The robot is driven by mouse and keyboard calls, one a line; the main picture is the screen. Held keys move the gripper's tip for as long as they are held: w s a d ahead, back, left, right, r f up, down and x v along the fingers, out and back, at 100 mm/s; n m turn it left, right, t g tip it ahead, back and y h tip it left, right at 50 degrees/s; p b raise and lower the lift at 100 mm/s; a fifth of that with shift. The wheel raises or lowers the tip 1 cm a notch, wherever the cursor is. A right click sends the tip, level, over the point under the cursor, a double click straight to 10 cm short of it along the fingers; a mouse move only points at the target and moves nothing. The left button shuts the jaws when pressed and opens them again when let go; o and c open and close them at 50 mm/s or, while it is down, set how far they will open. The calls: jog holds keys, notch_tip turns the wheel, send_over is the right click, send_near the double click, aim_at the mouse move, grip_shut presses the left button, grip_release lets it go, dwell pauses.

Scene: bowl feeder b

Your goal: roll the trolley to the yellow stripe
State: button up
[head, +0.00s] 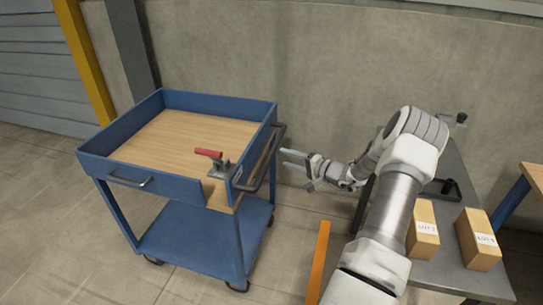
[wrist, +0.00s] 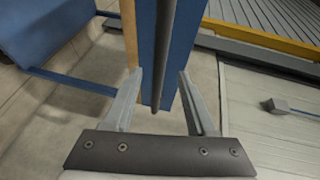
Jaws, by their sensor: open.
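The trolley (head: 190,188) has a blue frame, a wooden top and a blue lower shelf on casters. Its dark handle (head: 274,160) is on the right side, facing my arm. My gripper (head: 284,158) is open and empty, just right of this handle, fingers pointing left at it. In the wrist view the handle bar (wrist: 164,55) runs between the two spread fingertips (wrist: 160,75); I cannot tell how deep it sits, and no grip shows. An orange-yellow stripe (head: 318,262) lies on the floor right of the trolley, partly cut off by the frame's bottom edge.
A red-handled clamp (head: 210,154) sits at the trolley's near right corner. A grey table (head: 455,170) with two boxes (head: 422,230) stands at right. A concrete wall (head: 220,50) and a yellow post (head: 84,60) are behind. Floor at front left is clear.

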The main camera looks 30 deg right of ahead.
aim_at(272, 154)
jog(key=b+x, duration=0.1)
jog(key=x, duration=0.6)
jog(key=shift+w+a+f, duration=0.1)
jog(key=shift+w+a, duration=0.05)
jog(key=shift+w, duration=0.2)
grip_shut()
dwell(1.0)
